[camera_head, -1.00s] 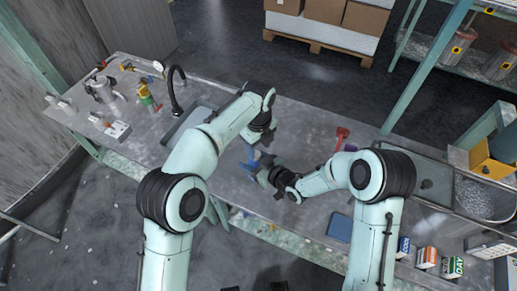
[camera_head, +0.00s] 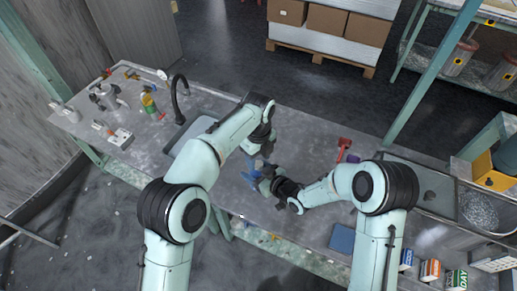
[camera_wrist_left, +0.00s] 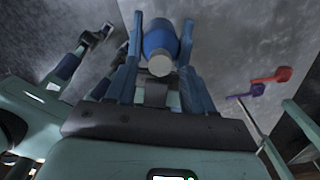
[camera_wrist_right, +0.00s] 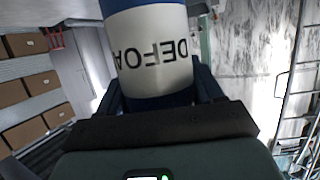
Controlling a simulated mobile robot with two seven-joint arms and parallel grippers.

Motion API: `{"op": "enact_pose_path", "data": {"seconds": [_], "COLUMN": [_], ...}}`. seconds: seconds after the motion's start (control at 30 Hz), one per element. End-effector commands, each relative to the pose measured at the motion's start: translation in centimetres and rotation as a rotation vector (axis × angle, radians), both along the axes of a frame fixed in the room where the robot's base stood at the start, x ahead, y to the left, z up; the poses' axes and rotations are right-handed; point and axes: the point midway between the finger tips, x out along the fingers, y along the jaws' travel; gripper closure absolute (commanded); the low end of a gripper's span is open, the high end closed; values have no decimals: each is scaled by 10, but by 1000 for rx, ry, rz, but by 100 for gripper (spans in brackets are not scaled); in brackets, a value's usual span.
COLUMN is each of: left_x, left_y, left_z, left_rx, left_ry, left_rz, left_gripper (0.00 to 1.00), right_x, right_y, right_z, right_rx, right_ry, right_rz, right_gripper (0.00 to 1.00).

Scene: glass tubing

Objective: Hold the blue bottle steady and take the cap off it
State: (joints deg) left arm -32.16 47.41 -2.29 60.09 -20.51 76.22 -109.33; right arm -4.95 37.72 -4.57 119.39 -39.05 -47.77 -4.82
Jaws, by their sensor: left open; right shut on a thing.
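The blue bottle (camera_wrist_right: 150,20) has a white label with dark letters, which read upside down in the right wrist view. My right gripper (camera_head: 262,182) is shut on the bottle, its fingers on either side of the label. In the left wrist view the blue bottle (camera_wrist_left: 160,38) points a pale round cap (camera_wrist_left: 160,66) toward the camera. My left gripper (camera_wrist_left: 163,28) is open, with one blue finger on each side of the bottle and cap. I cannot tell whether these fingers touch it. In the head view the bottle is small and partly hidden by the grippers.
A red tool (camera_head: 344,146) lies on the bench right of the grippers. A sink with a black faucet (camera_head: 180,85) is at the left. The bench between is mostly clear.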

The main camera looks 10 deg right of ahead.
Motion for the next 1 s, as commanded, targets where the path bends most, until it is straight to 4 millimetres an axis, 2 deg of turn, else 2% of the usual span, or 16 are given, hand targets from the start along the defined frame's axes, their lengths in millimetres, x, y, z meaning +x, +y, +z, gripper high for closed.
{"op": "enact_pose_path", "data": {"seconds": [0.2, 0.47, 0.5, 0.57, 0.63, 0.67, 0.87, 1.0], "left_x": [0, 0, 0, 0, 0, 0, 0, 0], "left_y": [0, 0, 0, 0, 0, 0, 0, 0], "left_z": [-17, -19, -19, -19, -19, -19, -18, -18], "left_rx": [0, 0, 0, 0, 1, 0, 0, 1], "left_ry": [0, 0, 0, 0, -1, 0, 0, -1], "left_rz": [0, 0, 0, 0, 0, 0, 2, 118], "left_gripper": [47, 47, 54, 73, 96, 100, 100, 100], "right_x": [0, 0, 0, 0, 0, 0, 0, 0], "right_y": [0, 0, 0, 0, 0, 0, 0, 0], "right_z": [1, 1, 1, 1, 1, 1, 1, 1], "right_rx": [1, 1, 1, 1, 1, 1, 1, 0], "right_ry": [-1, -1, -1, -1, -1, -1, -1, -1], "right_rz": [0, 0, 0, 0, 0, 0, 0, -1], "right_gripper": [100, 100, 100, 100, 100, 100, 100, 100]}}
